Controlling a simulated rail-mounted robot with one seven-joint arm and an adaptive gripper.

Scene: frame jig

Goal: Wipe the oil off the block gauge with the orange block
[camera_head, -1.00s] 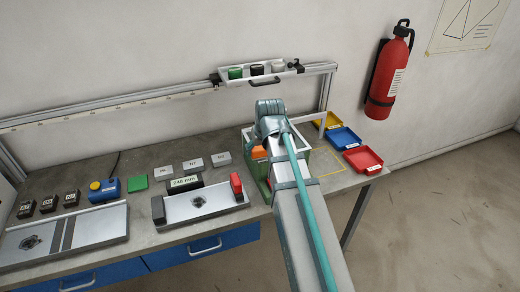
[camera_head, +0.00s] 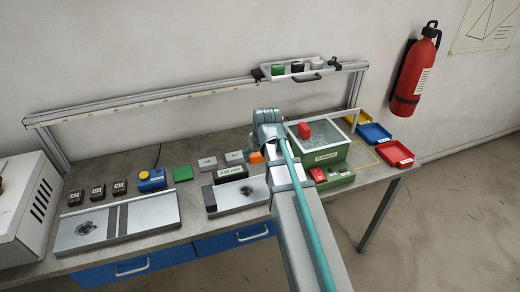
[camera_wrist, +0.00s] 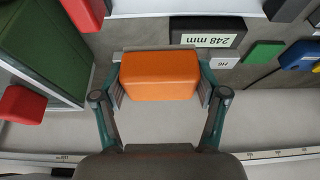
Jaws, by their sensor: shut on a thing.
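The orange block (camera_wrist: 160,75) sits between the two fingers of my gripper (camera_wrist: 160,88) in the wrist view, and the fingers are shut on it. In the head view the orange block (camera_head: 256,157) shows beside my arm, which hides most of my gripper. A dark block labelled 248 mm (camera_head: 232,173) lies just left of it; it also shows beyond the orange block in the wrist view (camera_wrist: 206,27). I cannot tell for sure which piece is the block gauge. I see no clear oil.
A green tank (camera_head: 320,156) with a red piece (camera_head: 304,130) stands close right. A metal fixture (camera_head: 228,205) lies in front of the 248 mm block. Grey blocks (camera_head: 207,163), a green block (camera_head: 182,174) and a blue-yellow container (camera_head: 151,180) are left. Trays (camera_head: 391,151) stand far right.

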